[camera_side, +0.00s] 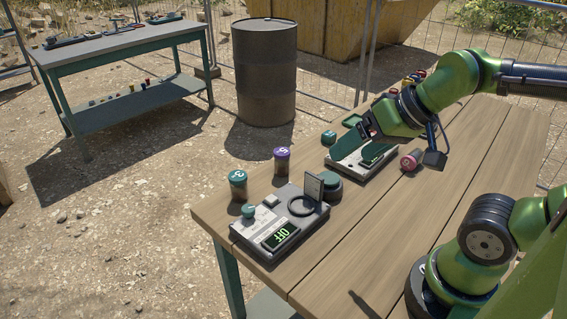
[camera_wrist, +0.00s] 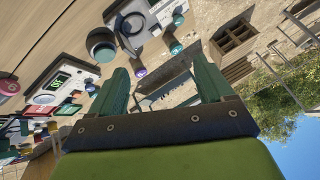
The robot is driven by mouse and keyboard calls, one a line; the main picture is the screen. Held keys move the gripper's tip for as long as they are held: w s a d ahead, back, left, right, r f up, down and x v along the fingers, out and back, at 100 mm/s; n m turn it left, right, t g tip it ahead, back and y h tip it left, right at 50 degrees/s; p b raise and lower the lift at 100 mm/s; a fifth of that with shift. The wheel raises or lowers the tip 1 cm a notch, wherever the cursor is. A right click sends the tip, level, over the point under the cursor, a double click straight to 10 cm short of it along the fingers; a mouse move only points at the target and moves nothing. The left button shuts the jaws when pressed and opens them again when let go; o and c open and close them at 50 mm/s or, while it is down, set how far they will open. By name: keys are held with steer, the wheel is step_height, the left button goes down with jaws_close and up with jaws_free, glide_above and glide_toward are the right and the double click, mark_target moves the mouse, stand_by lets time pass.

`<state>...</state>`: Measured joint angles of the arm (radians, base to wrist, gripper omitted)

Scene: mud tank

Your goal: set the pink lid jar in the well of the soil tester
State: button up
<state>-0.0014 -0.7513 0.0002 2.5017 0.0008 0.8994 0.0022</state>
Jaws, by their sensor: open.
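The pink lid jar (camera_side: 410,160) is on the table right of the farther tester, seemingly lying tilted; its pink lid also shows at the left edge of the wrist view (camera_wrist: 9,87). The nearer grey tester (camera_side: 280,222) has a dark ring-shaped well (camera_side: 302,206), which looks empty, an upright flap and a display reading OFF. A similar tester (camera_side: 362,163) stands farther back, partly hidden by my gripper; I cannot tell which one the task means. My gripper (camera_side: 358,137) is above the farther tester. In the wrist view its teal fingers (camera_wrist: 163,82) are apart with nothing between them.
A teal-lidded jar (camera_side: 237,185) and a purple-lidded jar (camera_side: 282,160) stand near the table's left edge. A dark teal-topped round object (camera_side: 332,187) is beside the nearer tester's flap. The wooden table (camera_side: 375,235) is clear in front. A barrel (camera_side: 266,75) stands behind.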

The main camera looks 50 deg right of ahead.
steer(key=m+g+h, duration=0.7)
steer(key=m+g, duration=0.1)
steer(key=m, duration=0.7)
glide_toward(413, 154)
steer(key=x, duration=0.5)
steer(key=shift+s, duration=0.25)
steer(key=shift+y, duration=0.3)
steer(key=shift+w+x, duration=0.2)
steer(key=shift+x, duration=2.95)
steer(key=shift+d+r, duration=0.1)
steer(key=shift+d, duration=0.05)
